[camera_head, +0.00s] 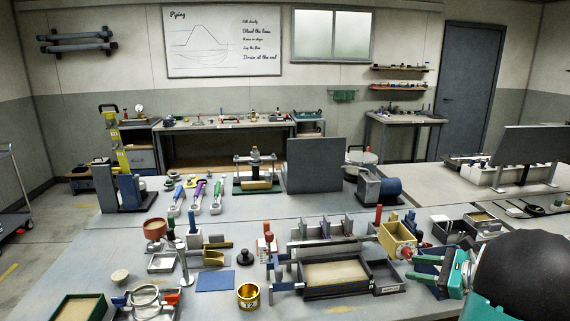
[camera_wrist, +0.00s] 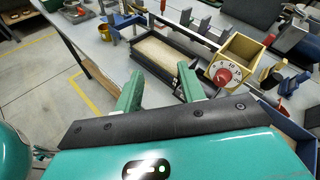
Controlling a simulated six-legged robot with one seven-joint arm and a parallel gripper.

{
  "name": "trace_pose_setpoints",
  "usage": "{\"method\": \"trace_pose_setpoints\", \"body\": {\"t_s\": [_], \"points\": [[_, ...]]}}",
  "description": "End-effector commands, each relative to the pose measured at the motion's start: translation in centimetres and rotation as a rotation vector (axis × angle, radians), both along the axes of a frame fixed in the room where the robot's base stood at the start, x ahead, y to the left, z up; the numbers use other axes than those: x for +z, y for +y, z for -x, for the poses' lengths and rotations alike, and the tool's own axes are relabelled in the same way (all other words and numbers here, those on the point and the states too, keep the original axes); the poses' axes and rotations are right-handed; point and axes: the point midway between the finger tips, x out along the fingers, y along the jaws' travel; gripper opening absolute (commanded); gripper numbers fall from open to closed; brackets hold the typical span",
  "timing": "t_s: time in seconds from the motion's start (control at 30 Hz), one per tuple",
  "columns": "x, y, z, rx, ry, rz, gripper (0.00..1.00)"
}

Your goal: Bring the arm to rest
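My arm reaches in from the lower right of the head view. My gripper (camera_head: 428,267) is teal and hangs over the right part of the front bench, just right of a sand-filled tank (camera_head: 348,292). In the wrist view my gripper (camera_wrist: 160,88) shows two green fingers standing well apart with nothing between them. The sand tank (camera_wrist: 150,65) lies beyond the fingertips there. A yellow box with a dial and red knob (camera_wrist: 228,62) stands beyond and right of the right finger. The same yellow box (camera_head: 396,238) is close to my gripper in the head view.
A brass cup (camera_head: 248,296), a blue mat (camera_head: 215,280) and a green-rimmed sand tray (camera_head: 78,308) are left of the tank. A dark upright panel (camera_head: 314,164) and a blue motor (camera_head: 380,188) stand behind. Floor shows left of the bench (camera_wrist: 45,85).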

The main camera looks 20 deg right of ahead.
Motion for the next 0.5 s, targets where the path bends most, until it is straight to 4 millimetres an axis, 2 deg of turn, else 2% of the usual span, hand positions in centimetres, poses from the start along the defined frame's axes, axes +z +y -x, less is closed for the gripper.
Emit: {"method": "trace_pose_setpoints", "body": {"t_s": [0.03, 0.1, 0.2, 0.4, 0.5], "points": [[1.0, 3.6, -1.5, 0.091, 0.023, 0.072, 0.4], [1.7, 8.4, -2.7, 0.218, 0.059, 0.182, 0.4], [2.4, 14.6, -3.3, 0.396, 0.096, 0.349, 0.4], [3.2, 25.4, -1.7, 0.75, 0.113, 0.713, 0.4], [3.3, 29.6, -0.1, 0.919, 0.093, 0.91, 0.4]]}}
